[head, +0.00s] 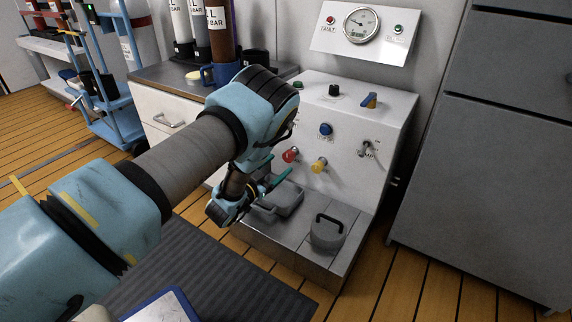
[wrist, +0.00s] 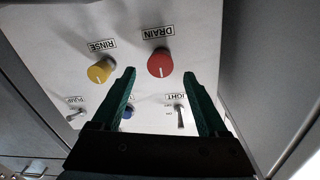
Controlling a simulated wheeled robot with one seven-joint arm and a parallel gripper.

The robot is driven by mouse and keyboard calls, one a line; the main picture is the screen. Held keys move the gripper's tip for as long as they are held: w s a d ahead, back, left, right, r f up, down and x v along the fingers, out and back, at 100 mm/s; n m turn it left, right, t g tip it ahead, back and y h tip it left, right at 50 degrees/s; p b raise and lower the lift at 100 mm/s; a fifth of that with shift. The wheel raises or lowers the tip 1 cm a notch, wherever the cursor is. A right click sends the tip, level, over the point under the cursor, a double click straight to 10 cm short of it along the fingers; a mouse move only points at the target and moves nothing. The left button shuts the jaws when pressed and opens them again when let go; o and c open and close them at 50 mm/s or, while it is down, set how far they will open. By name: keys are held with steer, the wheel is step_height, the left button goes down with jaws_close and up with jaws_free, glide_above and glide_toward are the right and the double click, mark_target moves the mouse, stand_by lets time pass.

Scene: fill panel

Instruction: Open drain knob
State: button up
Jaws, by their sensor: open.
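The red drain knob (wrist: 160,62) sits on the white panel under an upside-down DRAIN label in the wrist view, with a pale pointer line on its face. In the head view the red knob (head: 290,155) is at the panel's lower left. My gripper (wrist: 159,73) is open and empty. Its two dark green fingers point at the panel, and the red knob shows between and just beyond their tips, apart from them. In the head view my gripper (head: 272,181) hangs in front of and below the red knob.
The yellow rinse knob (wrist: 100,71) is close beside the drain knob. A blue knob (head: 325,129) and toggle switches (wrist: 180,115) are also on the panel. Below, a grey ledge holds a lidded block (head: 327,234) with a black handle. Grey cabinets (head: 490,160) stand at right.

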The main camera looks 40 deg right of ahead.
mark_target(286, 158)
steer(key=shift+w+d+b, duration=0.25)
steer(key=shift+d+b, duration=0.15)
steer(key=shift+d, duration=0.8)
steer(key=shift+w+d+b, duration=0.25)
steer(key=shift+d+b, duration=0.1)
steer(key=shift+d, duration=0.8)
jaws_close()
